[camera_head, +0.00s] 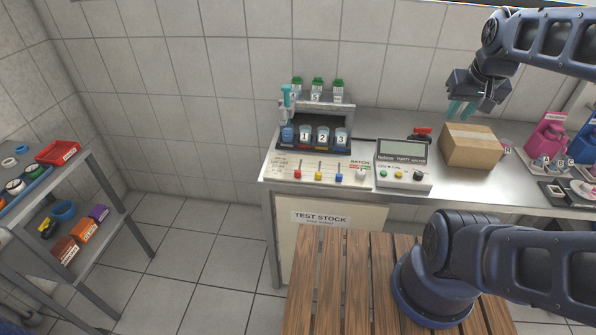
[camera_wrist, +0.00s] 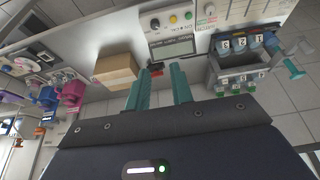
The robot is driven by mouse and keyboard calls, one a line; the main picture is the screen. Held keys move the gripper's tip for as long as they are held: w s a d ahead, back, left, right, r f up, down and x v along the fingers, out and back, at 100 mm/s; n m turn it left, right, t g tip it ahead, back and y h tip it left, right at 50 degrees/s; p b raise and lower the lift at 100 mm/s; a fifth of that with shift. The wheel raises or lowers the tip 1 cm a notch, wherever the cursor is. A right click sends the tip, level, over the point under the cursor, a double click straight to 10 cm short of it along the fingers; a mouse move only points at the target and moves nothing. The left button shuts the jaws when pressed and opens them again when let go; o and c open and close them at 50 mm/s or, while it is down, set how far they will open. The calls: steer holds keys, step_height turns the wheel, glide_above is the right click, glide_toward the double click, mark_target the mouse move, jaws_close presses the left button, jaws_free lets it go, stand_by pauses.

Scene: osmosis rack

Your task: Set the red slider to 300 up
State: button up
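The red slider (camera_head: 297,174) is a small red knob at the left of a row on the light control panel (camera_head: 276,168). A yellow slider (camera_head: 318,177) and a blue slider (camera_head: 338,177) stand to its right. The scale marks are too small to read. My gripper (camera_head: 461,109) is up to the right, above the cardboard box and well away from the slider. Its two teal fingers are apart with nothing between them, as the wrist view (camera_wrist: 161,72) also shows. I cannot pick out the red slider clearly in the wrist view.
A rack of numbered cups (camera_head: 323,138) stands behind the panel, with green-capped vials above it. The purity meter (camera_head: 403,165) is right of the panel, then the cardboard box (camera_head: 471,147). The space in front of the panel above the wooden slats (camera_head: 330,270) is clear.

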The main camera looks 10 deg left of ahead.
steer(key=shift+w+a, duration=0.1)
steer(key=shift+w, duration=0.05)
steer(key=c, duration=0.4)
steer(key=shift+w+a+n, duration=0.2)
steer(key=shift+w+n, duration=0.05)
steer(key=shift+n, duration=0.15)
jaws_close()
steer(key=w+a+f+n+g, duration=0.2)
steer(key=w+a+f+n, duration=0.25)
steer(key=a+n, duration=0.4)
steer(key=w+a+f+n+g, duration=0.2)
steer(key=w+a+f+n, duration=0.2)
steer(key=w+a+n, duration=0.35)
steer(key=s+a+f+n+g, duration=0.2)
steer(key=a+f+n, duration=0.4)
steer(key=a+n, duration=0.3)
steer(key=s+a+f+n+g, duration=0.2)
steer(key=s+a+f+n, duration=0.1)
steer(key=a+f+n, duration=0.4)
steer(key=shift+a+n, duration=1.6)
steer(key=shift+a, duration=1.55)
